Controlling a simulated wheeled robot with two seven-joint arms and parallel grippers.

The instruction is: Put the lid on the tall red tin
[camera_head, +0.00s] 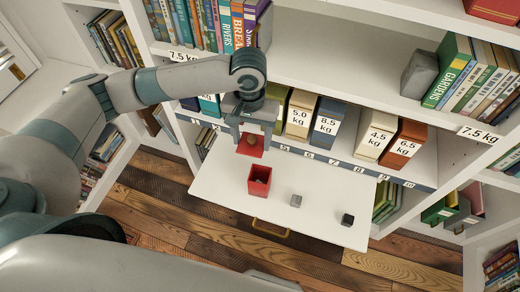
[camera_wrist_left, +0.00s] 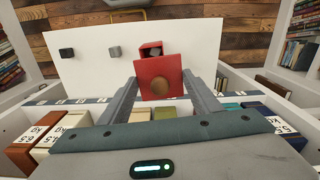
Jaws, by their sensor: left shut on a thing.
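The tall red tin (camera_head: 259,187) stands open on the white fold-down board, with something grey inside. Its top also shows in the left wrist view (camera_wrist_left: 151,46), partly hidden behind the lid. The lid (camera_head: 244,151) is a flat red square with a round brown knob. My left gripper (camera_head: 251,139) is shut on the lid and holds it up, on the shelf side of the tin and apart from it in the head view. In the left wrist view the lid (camera_wrist_left: 149,72) sits between the two fingertips (camera_wrist_left: 160,78). My right gripper is not in view.
On the white board (camera_head: 222,185) lie a light grey cube (camera_head: 296,201) and a dark cube (camera_head: 347,220), right of the tin. Weight-labelled boxes (camera_head: 327,122) line the shelf behind. Book-filled shelves stand above. The board's front edge has a brass handle (camera_head: 270,229).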

